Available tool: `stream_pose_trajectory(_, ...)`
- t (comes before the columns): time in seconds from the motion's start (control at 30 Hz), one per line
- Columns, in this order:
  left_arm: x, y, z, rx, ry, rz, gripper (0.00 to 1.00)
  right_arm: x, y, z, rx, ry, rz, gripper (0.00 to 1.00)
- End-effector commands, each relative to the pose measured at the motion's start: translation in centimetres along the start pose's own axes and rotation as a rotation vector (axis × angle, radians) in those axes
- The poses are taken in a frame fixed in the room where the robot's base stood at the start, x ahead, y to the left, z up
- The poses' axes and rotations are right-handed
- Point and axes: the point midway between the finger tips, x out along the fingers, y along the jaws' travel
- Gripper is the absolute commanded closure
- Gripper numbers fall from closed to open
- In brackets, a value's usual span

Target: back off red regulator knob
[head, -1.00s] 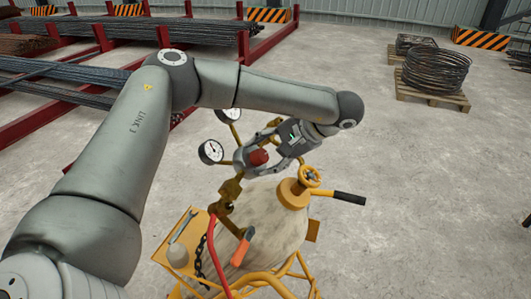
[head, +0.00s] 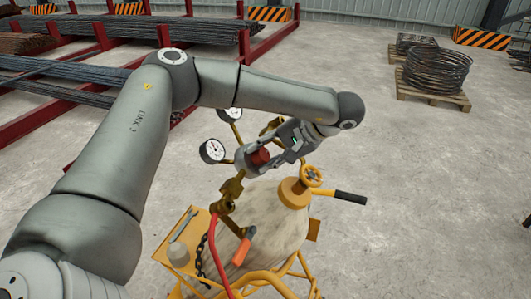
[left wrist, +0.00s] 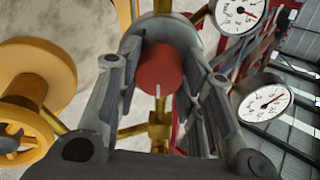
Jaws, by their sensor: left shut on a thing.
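The red regulator knob (head: 260,157) sits on a grey round regulator body at the top of the gas cylinder. In the left wrist view the knob (left wrist: 159,71) shows between the fingers, with a white line mark on its face pointing down in the picture. My left gripper (head: 265,152) is shut on the knob, a finger on either side. The fingers also show in the left wrist view (left wrist: 160,88). Two white dial gauges stand beside the regulator, one (head: 212,151) clear in the head view. My right gripper is not in view.
The pale cylinder (head: 270,215) stands in a yellow cart (head: 262,280). A yellow valve handwheel (head: 311,175) is close to the right of the gripper. A red hose (head: 217,245) and an orange-handled tool (head: 242,249) are below.

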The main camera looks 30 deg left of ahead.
Motion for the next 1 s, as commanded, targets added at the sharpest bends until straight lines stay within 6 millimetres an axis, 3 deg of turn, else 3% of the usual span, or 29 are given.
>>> stream_pose_trajectory(1.0, -0.21, -0.10, 0.01, -0.963, 0.054, -0.033, 0.88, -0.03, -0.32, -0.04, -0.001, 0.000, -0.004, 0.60)
